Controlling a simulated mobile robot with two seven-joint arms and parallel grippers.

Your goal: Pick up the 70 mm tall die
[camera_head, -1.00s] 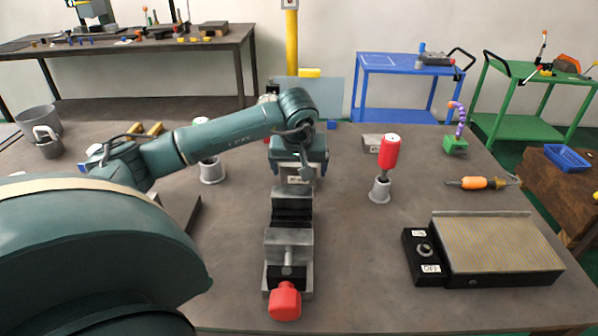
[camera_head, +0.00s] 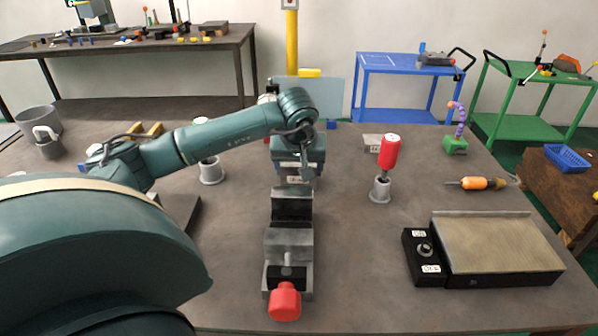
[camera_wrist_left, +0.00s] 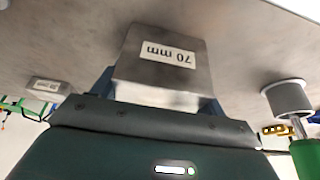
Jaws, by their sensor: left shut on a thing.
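The 70 mm die (camera_wrist_left: 163,58) is a grey metal block with a white "70 mm" label, which reads upside down in the left wrist view. My left gripper (camera_wrist_left: 158,92) is shut on it, with a blue finger at each side. In the head view my left gripper (camera_head: 297,165) points down behind the vise and hides most of the die. Whether the die touches the table is hard to tell. My right gripper is not in view.
A grey vise (camera_head: 289,245) with a red handle stands just in front of the gripper. To the right are a red-handled tool in a grey holder (camera_head: 380,190), a small labelled block (camera_head: 373,143) and a magnetic plate (camera_head: 495,250). The table between them is clear.

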